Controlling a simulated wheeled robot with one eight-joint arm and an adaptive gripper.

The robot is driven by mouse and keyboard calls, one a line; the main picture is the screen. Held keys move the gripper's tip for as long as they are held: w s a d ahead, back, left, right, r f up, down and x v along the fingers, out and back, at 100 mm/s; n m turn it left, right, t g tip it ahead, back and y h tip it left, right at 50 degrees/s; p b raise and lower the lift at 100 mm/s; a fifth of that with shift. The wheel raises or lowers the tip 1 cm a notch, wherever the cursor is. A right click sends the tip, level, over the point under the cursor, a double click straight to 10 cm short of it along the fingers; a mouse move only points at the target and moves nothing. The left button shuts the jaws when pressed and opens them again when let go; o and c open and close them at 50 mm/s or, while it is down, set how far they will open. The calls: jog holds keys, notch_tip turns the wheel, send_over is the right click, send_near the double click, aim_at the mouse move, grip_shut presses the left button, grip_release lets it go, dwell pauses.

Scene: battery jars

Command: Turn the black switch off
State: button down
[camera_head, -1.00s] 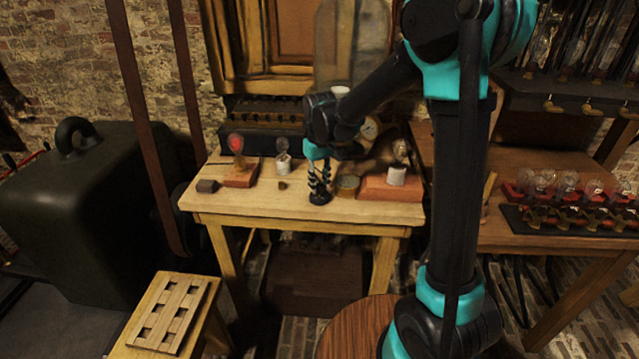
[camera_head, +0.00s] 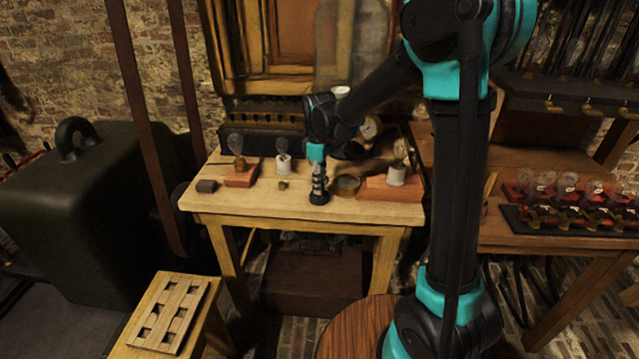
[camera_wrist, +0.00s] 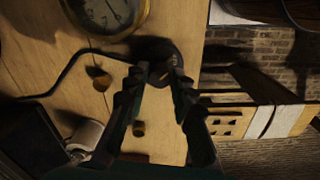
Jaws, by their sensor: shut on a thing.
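The black switch (camera_head: 319,199) stands near the front edge of the wooden table, right under my gripper (camera_head: 319,184). In the wrist view, the switch (camera_wrist: 160,50) is a dark round base at the far end of the fingers, with a thin black wire running left from it. My gripper (camera_wrist: 160,76) is shut on the switch's small knob, one fingertip on each side. The knob is mostly hidden between the fingertips. The bulb (camera_head: 236,144) on the left red block looks clear and unlit.
The wooden table (camera_head: 240,205) also bears a white bulb holder (camera_head: 283,163), a small dark block (camera_head: 207,186), a round brass item (camera_head: 347,184) and a red block with a white holder (camera_head: 391,190) at right. A round gauge (camera_wrist: 108,14) lies close to the switch in the wrist view.

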dwell(0.5)
jog(key=c, duration=1.3)
grip_release()
jog(key=shift+o, duration=0.2)
notch_tip(320, 180, up, 12)
jog(key=shift+d, duration=0.1)
jog(key=s+d+f+m+t, duration=0.2)
jog(key=s+d+f+m, duration=0.5)
jog(key=d, duration=0.4)
jog(key=s+d+f+m+t, duration=0.2)
jog(key=s+d+f+m, duration=0.5)
jog(key=s+d, duration=0.5)
jog(key=shift+d+f+m, duration=0.2)
jog(key=shift+f+m, duration=0.2)
jog(key=shift+f, duration=0.5)
